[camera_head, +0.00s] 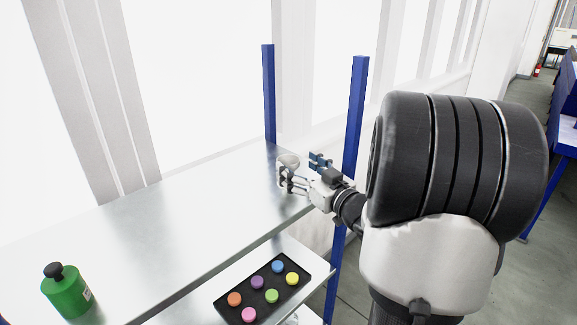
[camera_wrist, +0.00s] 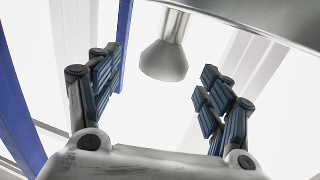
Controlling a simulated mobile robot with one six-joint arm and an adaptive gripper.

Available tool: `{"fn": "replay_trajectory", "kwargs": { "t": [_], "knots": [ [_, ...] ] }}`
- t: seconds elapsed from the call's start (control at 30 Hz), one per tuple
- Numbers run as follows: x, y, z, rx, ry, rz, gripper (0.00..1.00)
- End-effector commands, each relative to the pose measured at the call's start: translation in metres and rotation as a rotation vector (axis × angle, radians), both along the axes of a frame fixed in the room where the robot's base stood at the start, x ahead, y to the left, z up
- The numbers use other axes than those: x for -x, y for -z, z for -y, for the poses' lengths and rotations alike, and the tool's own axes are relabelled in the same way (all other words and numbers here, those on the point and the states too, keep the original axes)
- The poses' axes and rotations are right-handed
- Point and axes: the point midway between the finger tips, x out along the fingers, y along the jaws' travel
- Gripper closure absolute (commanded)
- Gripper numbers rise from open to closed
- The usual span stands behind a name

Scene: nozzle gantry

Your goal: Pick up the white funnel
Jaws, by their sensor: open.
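The funnel (camera_head: 288,160) is pale grey-white and stands at the far right end of the metal shelf (camera_head: 170,215), wide mouth up. In the wrist view the funnel (camera_wrist: 163,60) appears inverted, with its narrow stem pointing to the picture's top. My gripper (camera_head: 300,169) is at the shelf's right end, close beside the funnel. In the wrist view my gripper (camera_wrist: 158,80) is open, with a padded finger to each side of the funnel and clear gaps between. I see no contact. In the head view the fingers partly cover the funnel's lower part.
Blue posts (camera_head: 355,115) and (camera_head: 269,95) rise at the shelf's right end, close to my gripper. A green bottle (camera_head: 67,292) stands at the front left. A black tray (camera_head: 233,306) with several coloured discs lies on a lower shelf. The middle of the upper shelf is clear.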

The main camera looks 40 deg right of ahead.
Motion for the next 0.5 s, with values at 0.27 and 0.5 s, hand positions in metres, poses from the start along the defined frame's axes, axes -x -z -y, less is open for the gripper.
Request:
{"fn": "replay_trajectory", "kwargs": {
  "t": [0.27,0.5],
  "knots": [
    [-0.040,0.003,0.000,0.001,-0.003,0.000,0.28],
    [-0.044,0.003,0.001,0.000,0.000,-0.001,0.28]
  ]
}}
